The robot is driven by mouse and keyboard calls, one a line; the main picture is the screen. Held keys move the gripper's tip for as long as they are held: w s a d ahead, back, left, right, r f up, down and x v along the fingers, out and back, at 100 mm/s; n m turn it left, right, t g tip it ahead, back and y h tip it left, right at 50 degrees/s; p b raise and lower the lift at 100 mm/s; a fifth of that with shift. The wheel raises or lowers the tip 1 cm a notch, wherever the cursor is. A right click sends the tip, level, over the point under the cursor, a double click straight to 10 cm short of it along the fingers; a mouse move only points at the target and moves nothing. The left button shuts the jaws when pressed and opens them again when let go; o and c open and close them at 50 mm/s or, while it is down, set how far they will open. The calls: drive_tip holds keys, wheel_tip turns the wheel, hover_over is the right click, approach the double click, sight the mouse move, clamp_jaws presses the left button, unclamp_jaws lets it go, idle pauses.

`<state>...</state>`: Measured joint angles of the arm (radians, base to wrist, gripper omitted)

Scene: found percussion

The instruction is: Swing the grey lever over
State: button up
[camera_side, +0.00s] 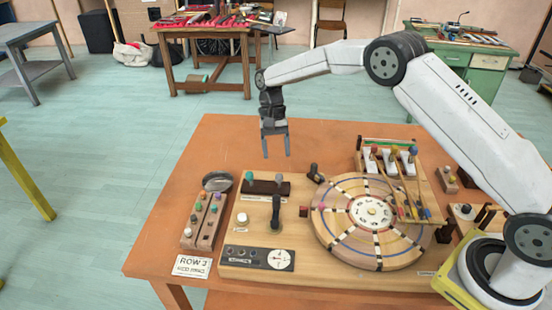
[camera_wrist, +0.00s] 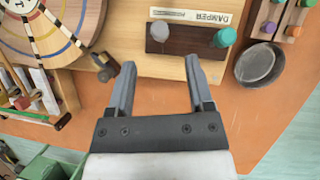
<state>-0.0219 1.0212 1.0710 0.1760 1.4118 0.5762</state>
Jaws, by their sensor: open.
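A dark grey lever (camera_side: 276,209) stands on the left part of the wooden board in the side view, its foot on a dark base. Behind it is a dark brown block with a teal knob (camera_side: 249,177) and a grey knob (camera_side: 279,179). The same block (camera_wrist: 190,40) shows in the wrist view beside a DAMPER label (camera_wrist: 210,17); I cannot make out the lever there. My gripper (camera_side: 276,157) is open and empty, pointing down above the far edge of the board. In the wrist view its fingers (camera_wrist: 180,58) are spread, with nothing between them.
A round wooden wheel (camera_side: 334,230) lies right of the lever. A small black knobbed post (camera_side: 315,173) stands between them at the back. A metal bowl (camera_side: 217,182) and rows of coloured pegs (camera_side: 190,230) are on the left. The orange table's back left is clear.

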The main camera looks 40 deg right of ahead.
sight(279, 174)
drive_tip(key=shift+x, duration=3.5)
clamp_jaws()
